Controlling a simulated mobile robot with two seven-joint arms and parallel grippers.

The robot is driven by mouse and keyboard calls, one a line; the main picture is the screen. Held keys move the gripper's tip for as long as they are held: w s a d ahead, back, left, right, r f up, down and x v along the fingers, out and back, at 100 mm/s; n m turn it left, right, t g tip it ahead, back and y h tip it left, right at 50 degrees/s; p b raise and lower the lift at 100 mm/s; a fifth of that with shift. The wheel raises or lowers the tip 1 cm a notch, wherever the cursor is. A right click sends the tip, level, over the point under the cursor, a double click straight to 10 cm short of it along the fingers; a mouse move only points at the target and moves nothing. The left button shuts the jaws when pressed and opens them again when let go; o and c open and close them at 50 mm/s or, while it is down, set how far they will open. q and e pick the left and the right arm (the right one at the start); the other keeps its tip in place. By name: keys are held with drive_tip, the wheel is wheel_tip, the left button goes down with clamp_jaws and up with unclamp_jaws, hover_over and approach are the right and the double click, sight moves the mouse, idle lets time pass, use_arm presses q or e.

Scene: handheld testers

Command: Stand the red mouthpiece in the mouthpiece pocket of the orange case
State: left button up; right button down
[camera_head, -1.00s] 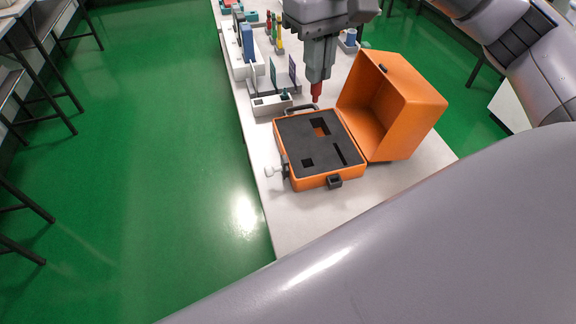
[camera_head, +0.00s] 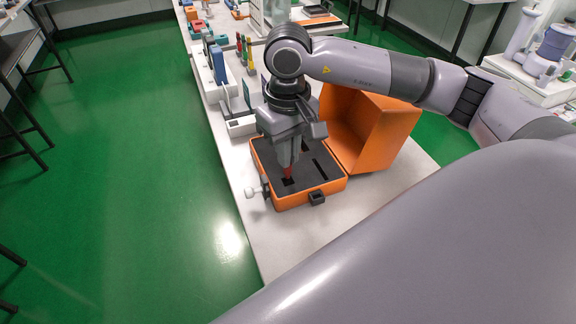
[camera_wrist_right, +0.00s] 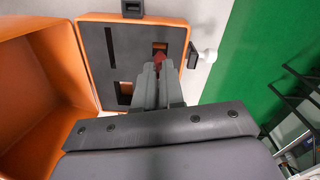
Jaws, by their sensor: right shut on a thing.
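The orange case (camera_head: 295,199) lies open on the table, its dark foam insert (camera_head: 305,183) showing a small square pocket, a long slot and a larger pocket mostly hidden behind my gripper. My right gripper (camera_head: 287,164) points down over the case, shut on the red mouthpiece (camera_head: 287,173). The mouthpiece is upright with its lower end at the small square pocket. In the right wrist view the mouthpiece (camera_wrist_right: 159,57) shows between the fingertips (camera_wrist_right: 154,70), overlapping the edge of that pocket (camera_wrist_right: 160,46). I cannot tell how far it is inside. My left gripper is not in view.
The raised orange lid (camera_head: 375,130) stands right of the case. A white knobbed object (camera_head: 251,192) is beside the case's left side. White racks (camera_head: 238,125), a blue block (camera_head: 218,65) and colored tubes (camera_head: 244,50) stand farther back. The table's front is clear.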

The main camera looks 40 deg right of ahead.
sight(288, 172)
wheel_tip(288, 172, down, 4)
drive_tip(key=shift+f, duration=0.2)
drive_tip(key=shift+f, duration=0.1)
drive_tip(key=c, duration=1.2)
unclamp_jaws()
drive_tip(key=shift+c, duration=0.2)
